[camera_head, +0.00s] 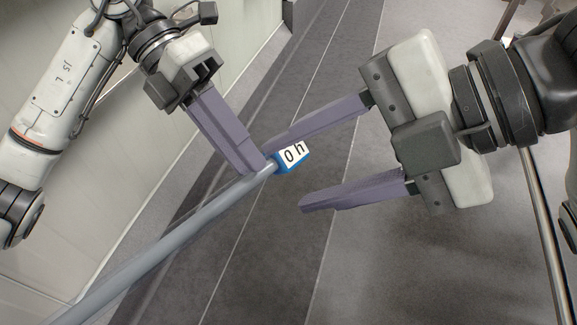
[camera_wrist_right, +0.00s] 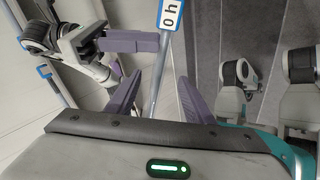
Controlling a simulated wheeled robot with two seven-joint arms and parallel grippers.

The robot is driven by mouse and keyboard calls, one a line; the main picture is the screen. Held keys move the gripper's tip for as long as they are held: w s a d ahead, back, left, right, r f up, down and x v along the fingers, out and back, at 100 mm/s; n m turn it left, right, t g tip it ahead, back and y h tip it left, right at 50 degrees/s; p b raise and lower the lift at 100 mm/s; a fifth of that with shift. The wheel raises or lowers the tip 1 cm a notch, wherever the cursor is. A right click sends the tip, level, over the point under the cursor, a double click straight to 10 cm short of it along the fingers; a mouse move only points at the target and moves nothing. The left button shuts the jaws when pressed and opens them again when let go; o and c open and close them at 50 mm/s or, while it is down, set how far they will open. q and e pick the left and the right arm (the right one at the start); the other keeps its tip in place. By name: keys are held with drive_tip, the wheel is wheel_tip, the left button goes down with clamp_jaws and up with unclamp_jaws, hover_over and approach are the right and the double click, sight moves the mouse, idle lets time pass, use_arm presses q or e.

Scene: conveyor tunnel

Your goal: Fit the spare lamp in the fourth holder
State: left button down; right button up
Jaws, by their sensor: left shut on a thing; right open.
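A long grey tube with a blue end block marked "0 h" runs from the lower left to the middle of the head view; I take it to be the spare lamp (camera_head: 190,220). Its blue end (camera_head: 291,157) also shows at the top of the right wrist view (camera_wrist_right: 171,17). My left gripper (camera_head: 254,164) is shut on the tube just below that end. My right gripper (camera_head: 285,180) is open, with the blue end near the gap between its fingertips. In the right wrist view the tube passes between its fingers (camera_wrist_right: 158,80). I cannot make out the fourth holder.
A pale wall (camera_head: 100,180) runs along the left. The dark grey floor (camera_head: 400,270) has thin light lines and looks clear. A grey pole (camera_head: 544,230) stands at the right edge. Another thin bar with a blue end (camera_wrist_right: 43,72) shows at the left of the right wrist view.

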sight(239, 193)
drive_tip(key=x, duration=1.2)
drive_tip(key=c, duration=1.1)
use_arm(q)
drive_tip(key=c, duration=1.4)
unclamp_jaws()
use_arm(e)
clamp_jaws()
use_arm(q)
drive_tip(key=shift+w+a+r, duration=0.1)
